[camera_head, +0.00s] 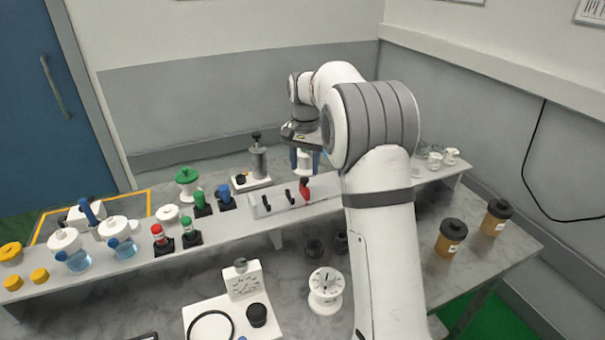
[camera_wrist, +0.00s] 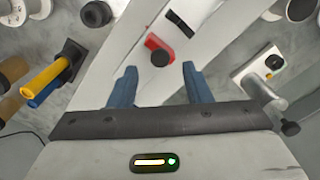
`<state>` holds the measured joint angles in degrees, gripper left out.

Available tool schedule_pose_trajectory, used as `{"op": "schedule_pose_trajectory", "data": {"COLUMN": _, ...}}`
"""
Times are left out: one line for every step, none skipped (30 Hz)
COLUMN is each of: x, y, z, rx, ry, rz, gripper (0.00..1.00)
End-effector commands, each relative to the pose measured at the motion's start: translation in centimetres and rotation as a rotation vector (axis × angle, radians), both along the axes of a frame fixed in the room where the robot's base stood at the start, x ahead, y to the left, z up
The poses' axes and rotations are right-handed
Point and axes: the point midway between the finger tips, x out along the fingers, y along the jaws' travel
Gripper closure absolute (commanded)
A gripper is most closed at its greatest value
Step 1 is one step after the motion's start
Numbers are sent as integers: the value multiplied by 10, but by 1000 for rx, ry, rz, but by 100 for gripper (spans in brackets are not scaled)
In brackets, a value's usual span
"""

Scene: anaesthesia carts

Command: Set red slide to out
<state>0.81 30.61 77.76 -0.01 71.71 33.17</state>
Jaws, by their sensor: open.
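My gripper (camera_head: 305,166) is open, with blue fingers hanging behind and above the panel in the head view. In the wrist view my gripper (camera_wrist: 159,68) has nothing between its fingers. I see no contact with the slide. The words or marks for its positions cannot be read.
A grey cylinder on a white base (camera_head: 257,162) stands left of my gripper. Green and blue knobs (camera_head: 201,204) stand left of the panel. Glass jars (camera_head: 435,158) stand on the shelf at right. Amber jars (camera_head: 451,236) and a white dial (camera_head: 325,288) occupy the lower counter.

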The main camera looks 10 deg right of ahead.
Motion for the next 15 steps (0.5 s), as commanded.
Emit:
{"op": "schedule_pose_trajectory", "data": {"x": -1, "y": 0, "z": -8, "rx": 0, "ry": 4, "rz": 1, "gripper": 55}}
{"op": "schedule_pose_trajectory", "data": {"x": -1, "y": 0, "z": -13, "rx": 0, "ry": 2, "rz": 1, "gripper": 55}}
{"op": "schedule_pose_trajectory", "data": {"x": -1, "y": 0, "z": -18, "rx": 0, "ry": 1, "rz": 1, "gripper": 55}}
{"op": "schedule_pose_trajectory", "data": {"x": -1, "y": 0, "z": -21, "rx": 0, "ry": 2, "rz": 1, "gripper": 55}}
{"op": "schedule_pose_trajectory", "data": {"x": -1, "y": 0, "z": -25, "rx": 0, "ry": 1, "rz": 1, "gripper": 55}}
{"op": "schedule_pose_trajectory", "data": {"x": -1, "y": 0, "z": -28, "rx": 1, "ry": 1, "rz": 1, "gripper": 55}}
{"op": "schedule_pose_trajectory", "data": {"x": -1, "y": 0, "z": -31, "rx": 1, "ry": 1, "rz": 1, "gripper": 55}}
{"op": "schedule_pose_trajectory", "data": {"x": 0, "y": 1, "z": -33, "rx": 0, "ry": 0, "rz": 1, "gripper": 55}}
{"op": "schedule_pose_trajectory", "data": {"x": 0, "y": 1, "z": -34, "rx": 0, "ry": 0, "rz": 2, "gripper": 55}}
{"op": "schedule_pose_trajectory", "data": {"x": 0, "y": 1, "z": -35, "rx": 0, "ry": -1, "rz": 2, "gripper": 55}}
{"op": "schedule_pose_trajectory", "data": {"x": 0, "y": 1, "z": -36, "rx": 0, "ry": -1, "rz": 2, "gripper": 55}}
{"op": "schedule_pose_trajectory", "data": {"x": 0, "y": 1, "z": -37, "rx": 0, "ry": -1, "rz": 2, "gripper": 55}}
{"op": "schedule_pose_trajectory", "data": {"x": 0, "y": 1, "z": -37, "rx": 0, "ry": -1, "rz": 2, "gripper": 55}}
{"op": "schedule_pose_trajectory", "data": {"x": 0, "y": 1, "z": -37, "rx": 0, "ry": -1, "rz": 2, "gripper": 55}}
{"op": "schedule_pose_trajectory", "data": {"x": 0, "y": 1, "z": -37, "rx": 0, "ry": -1, "rz": 2, "gripper": 55}}
